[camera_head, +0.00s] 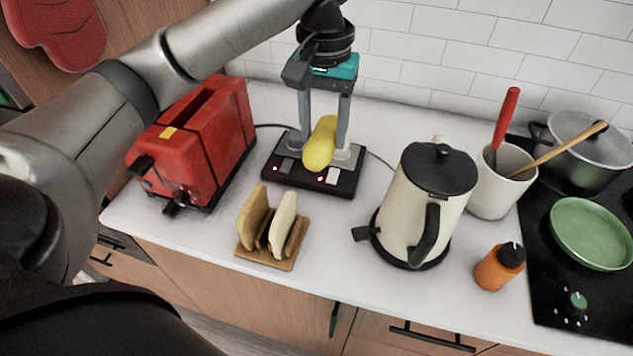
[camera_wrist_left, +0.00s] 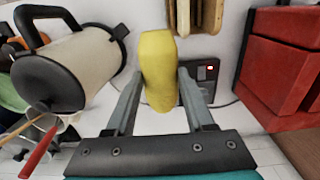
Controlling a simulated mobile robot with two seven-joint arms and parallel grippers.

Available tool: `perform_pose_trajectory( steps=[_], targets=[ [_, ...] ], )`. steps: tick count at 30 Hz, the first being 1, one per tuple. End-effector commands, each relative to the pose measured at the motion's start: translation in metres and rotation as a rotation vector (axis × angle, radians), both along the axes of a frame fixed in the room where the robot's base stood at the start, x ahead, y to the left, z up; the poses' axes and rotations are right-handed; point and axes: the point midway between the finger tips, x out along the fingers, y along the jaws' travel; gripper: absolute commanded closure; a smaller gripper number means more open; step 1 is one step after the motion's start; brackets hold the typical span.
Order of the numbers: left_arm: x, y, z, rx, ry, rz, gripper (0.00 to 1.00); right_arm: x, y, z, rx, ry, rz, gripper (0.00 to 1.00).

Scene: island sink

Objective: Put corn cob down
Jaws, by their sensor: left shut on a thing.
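The yellow corn cob (camera_head: 320,144) is between the fingers of my left gripper (camera_head: 323,150), which is shut on it. My right gripper is not in view.
A red toaster (camera_head: 205,140) stands left of the device. A wooden rack with bread slices (camera_head: 270,228) is in front. A cream kettle (camera_head: 425,200), a utensil crock (camera_head: 497,190) and an orange bottle (camera_head: 497,270) stand right. Bare counter (camera_head: 350,235) lies between rack and kettle.

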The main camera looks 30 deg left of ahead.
Motion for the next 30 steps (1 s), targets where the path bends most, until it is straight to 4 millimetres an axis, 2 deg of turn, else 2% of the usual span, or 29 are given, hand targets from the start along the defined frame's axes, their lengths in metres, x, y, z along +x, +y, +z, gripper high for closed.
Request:
perform_pose_trajectory(
  steps=[2, 4, 8, 15, 18, 25, 30],
  targets=[
    [0.001, 0.002, -0.004, -0.001, 0.006, 0.010, 1.00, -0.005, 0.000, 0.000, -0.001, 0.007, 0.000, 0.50],
    [0.001, 0.003, -0.018, -0.002, 0.009, 0.012, 1.00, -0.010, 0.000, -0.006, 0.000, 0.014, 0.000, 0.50],
    [0.000, 0.004, -0.053, 0.001, 0.009, 0.011, 1.00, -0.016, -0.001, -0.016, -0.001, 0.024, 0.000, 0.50],
    [0.000, 0.003, -0.114, 0.000, 0.007, 0.010, 1.00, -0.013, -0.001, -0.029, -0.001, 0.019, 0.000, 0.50],
    [0.001, 0.003, -0.130, -0.001, 0.005, 0.011, 1.00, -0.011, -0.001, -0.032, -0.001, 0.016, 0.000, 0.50],
    [0.001, 0.003, -0.149, 0.000, 0.004, 0.010, 1.00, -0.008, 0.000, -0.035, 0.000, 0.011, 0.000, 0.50],
    [0.001, 0.003, -0.180, 0.000, 0.005, 0.010, 1.00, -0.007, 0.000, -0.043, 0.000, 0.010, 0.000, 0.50]
  ],
)
